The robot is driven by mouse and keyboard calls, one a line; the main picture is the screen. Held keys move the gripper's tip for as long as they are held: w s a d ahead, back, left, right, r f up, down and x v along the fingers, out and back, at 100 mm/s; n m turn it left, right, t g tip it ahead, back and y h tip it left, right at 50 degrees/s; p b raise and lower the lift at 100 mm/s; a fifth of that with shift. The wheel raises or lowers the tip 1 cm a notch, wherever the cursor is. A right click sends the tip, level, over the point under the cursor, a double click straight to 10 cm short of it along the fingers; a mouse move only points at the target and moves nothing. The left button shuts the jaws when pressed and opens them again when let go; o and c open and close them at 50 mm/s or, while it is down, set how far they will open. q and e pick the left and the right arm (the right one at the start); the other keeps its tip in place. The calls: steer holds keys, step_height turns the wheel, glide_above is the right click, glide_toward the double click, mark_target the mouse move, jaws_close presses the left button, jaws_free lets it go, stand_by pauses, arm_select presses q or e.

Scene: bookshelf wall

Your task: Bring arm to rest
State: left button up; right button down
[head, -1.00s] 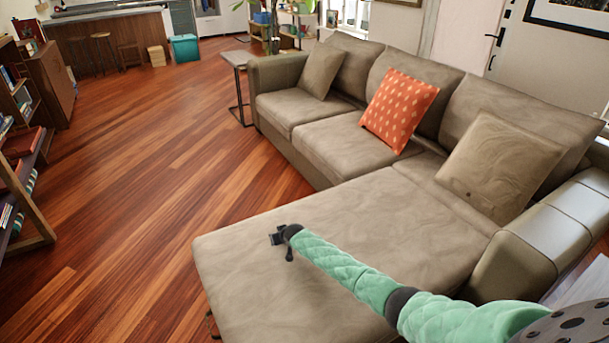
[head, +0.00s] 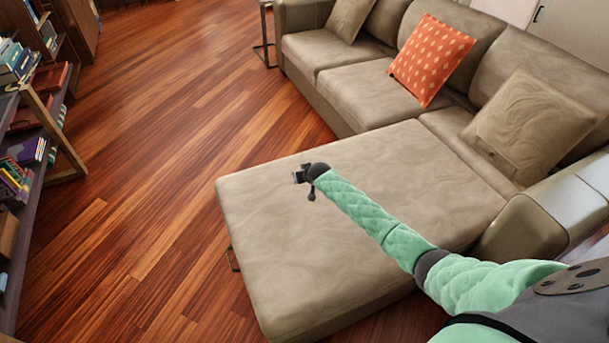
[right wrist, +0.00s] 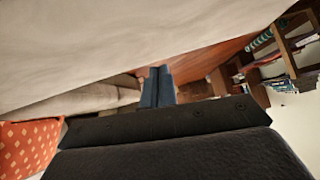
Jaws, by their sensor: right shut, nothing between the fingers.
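My right arm, in a green padded sleeve, comes in from the lower right of the head view and reaches out over the chaise part of the sofa (head: 290,250). My right gripper (head: 298,173) is at its far end, above the chaise in the picture; its height over the cushion is hard to tell. In the right wrist view the two dark blue fingers (right wrist: 157,88) lie side by side, shut with nothing between them. My left gripper is not in view.
An orange dotted pillow (head: 431,60) and a brown pillow (head: 532,125) lie on the sofa. A bookshelf (head: 62,135) stands at the left. The wooden floor (head: 170,130) between shelf and sofa is clear.

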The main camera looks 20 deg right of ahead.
steer(key=s+a+r+n+g+h, duration=0.1)
steer(key=s+a+r+n, duration=0.15)
steer(key=s+r, duration=0.6)
steer(key=s+a+r+n+g+h, duration=0.15)
steer(key=s+a+r, duration=0.35)
steer(key=r, duration=0.6)
steer(key=s+a+r+m+g+y, duration=0.1)
steer(key=s+a, duration=0.2)
steer(key=s, duration=1.2)
steer(key=s+a+g+y, duration=0.1)
steer(key=s+a, duration=0.1)
steer(key=s, duration=1.3)
steer(key=s+a+f+g, duration=0.1)
steer(key=s+f, duration=0.3)
steer(key=s, duration=0.4)
steer(key=s+f+m+g, duration=0.1)
steer(key=s+f, duration=0.3)
steer(key=s, duration=0.5)
steer(key=shift+a+g, duration=0.35)
steer(key=shift+g, duration=0.1)
steer(key=shift+y, duration=0.25)
